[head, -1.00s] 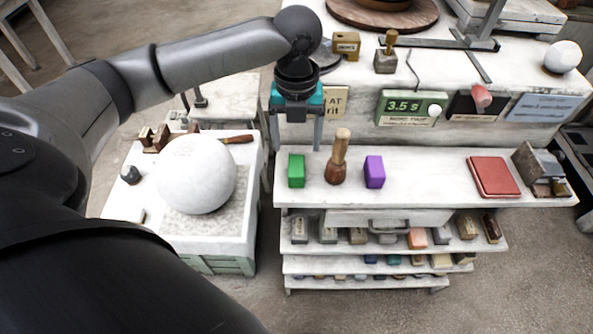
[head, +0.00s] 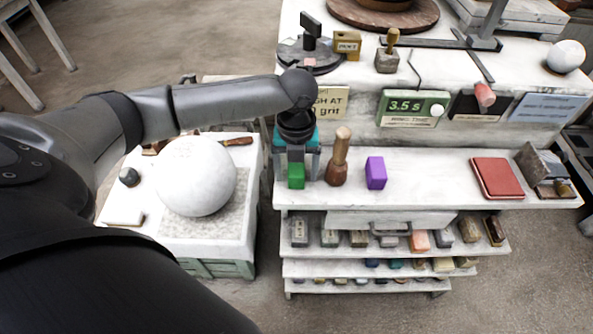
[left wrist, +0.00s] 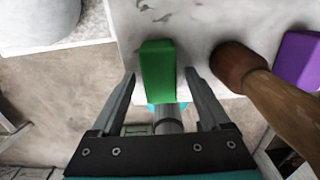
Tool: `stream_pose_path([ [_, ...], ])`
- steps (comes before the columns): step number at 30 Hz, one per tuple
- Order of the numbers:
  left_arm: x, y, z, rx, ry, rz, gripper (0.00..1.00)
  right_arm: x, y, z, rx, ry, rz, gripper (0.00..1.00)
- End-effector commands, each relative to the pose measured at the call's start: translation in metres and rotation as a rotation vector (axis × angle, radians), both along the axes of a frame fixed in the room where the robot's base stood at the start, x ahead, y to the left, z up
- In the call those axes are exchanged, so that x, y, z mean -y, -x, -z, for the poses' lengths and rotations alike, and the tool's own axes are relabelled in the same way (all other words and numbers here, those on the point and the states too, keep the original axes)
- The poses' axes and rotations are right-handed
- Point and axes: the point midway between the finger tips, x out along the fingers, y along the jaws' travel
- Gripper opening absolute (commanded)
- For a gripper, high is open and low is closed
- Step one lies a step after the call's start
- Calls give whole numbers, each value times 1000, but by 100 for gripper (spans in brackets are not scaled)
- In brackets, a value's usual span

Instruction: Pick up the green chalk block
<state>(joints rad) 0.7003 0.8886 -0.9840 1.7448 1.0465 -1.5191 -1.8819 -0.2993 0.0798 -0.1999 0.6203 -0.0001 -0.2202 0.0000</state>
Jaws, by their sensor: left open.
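The green chalk block (head: 296,176) stands upright at the left end of the white shelf (head: 430,170). My left gripper (head: 297,172) is just above and around it in the head view, which partly hides the block's top. In the left wrist view the green block (left wrist: 158,72) lies between the tips of the two open fingers of my left gripper (left wrist: 160,78). My right gripper is not in view.
A wooden-handled tool (head: 338,160) stands close to the right of the block, with a purple block (head: 375,173) beyond it. A red pad (head: 497,178) lies farther right. A large white sphere (head: 195,176) sits on the bench at left.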

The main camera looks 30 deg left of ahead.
Motion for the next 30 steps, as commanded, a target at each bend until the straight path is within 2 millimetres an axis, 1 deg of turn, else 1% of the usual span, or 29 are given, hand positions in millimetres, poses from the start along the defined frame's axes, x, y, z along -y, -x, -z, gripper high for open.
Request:
stream_pose_path([
  [1,0,0,0,0,0,0,80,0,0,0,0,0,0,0],
  [2,0,0,0,0,0,0,77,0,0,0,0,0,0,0],
  [22,0,0,-1,0,0,0,1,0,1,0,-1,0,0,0],
  [23,0,0,-1,0,0,0,0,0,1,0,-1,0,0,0],
  [30,0,0,-1,1,0,-1,0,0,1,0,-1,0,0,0],
])
